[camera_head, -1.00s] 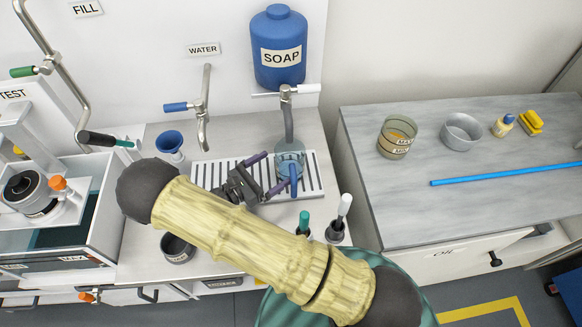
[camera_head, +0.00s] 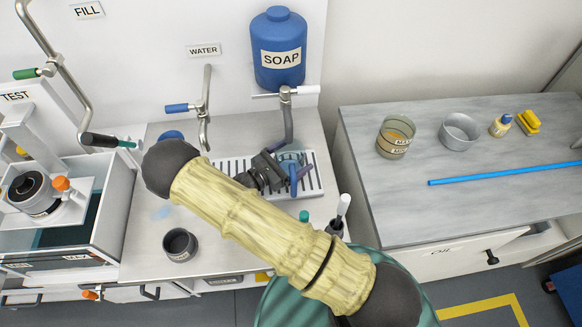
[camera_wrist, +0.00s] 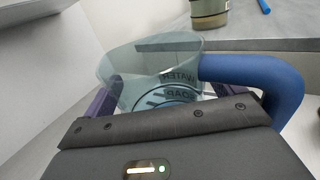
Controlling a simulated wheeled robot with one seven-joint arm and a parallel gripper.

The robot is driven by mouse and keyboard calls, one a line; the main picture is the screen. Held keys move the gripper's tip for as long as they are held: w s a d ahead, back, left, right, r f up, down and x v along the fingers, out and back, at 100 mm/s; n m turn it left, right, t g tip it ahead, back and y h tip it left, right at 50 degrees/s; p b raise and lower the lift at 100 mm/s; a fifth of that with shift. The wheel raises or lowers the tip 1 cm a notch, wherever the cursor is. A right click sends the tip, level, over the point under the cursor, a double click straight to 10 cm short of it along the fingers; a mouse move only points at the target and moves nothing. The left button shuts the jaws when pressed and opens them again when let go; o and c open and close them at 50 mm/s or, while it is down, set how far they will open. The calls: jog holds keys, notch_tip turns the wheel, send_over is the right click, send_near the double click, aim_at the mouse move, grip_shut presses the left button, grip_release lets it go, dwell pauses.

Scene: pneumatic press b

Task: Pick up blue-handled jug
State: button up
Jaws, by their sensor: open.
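The blue-handled jug (camera_head: 289,160) is a clear, bluish jug standing on the slotted drain tray under the soap spout, partly hidden by my gripper in the head view. In the wrist view the jug (camera_wrist: 150,72) is upright, with its blue handle (camera_wrist: 262,78) on the right and printed WATER and SOAP marks on its wall. My gripper (camera_head: 286,171) is open at the jug. In the wrist view its purple fingers (camera_wrist: 155,95) show on the jug's left and low on its right, with the jug body between them. Whether they touch it is unclear.
The soap bottle (camera_head: 277,50) and its spout (camera_head: 288,115) are above the jug. The water tap (camera_head: 205,110) is to the left. A dark cup (camera_head: 180,244) stands on the counter. The grey bench (camera_head: 430,215) on the right holds a beaker (camera_head: 395,138) and a bowl (camera_head: 459,132).

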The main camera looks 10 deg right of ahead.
dwell(0.5)
jog(key=c, duration=1.2)
jog(key=shift+r, duration=0.1)
jog(key=shift+r+b, duration=0.3)
jog(key=shift+r, duration=0.15)
jog(key=b+v, duration=0.1)
jog(key=v, duration=0.7)
jog(key=shift+b, duration=0.35)
notch_tip(320, 180, up, 14)
jog(key=shift+w, duration=0.1)
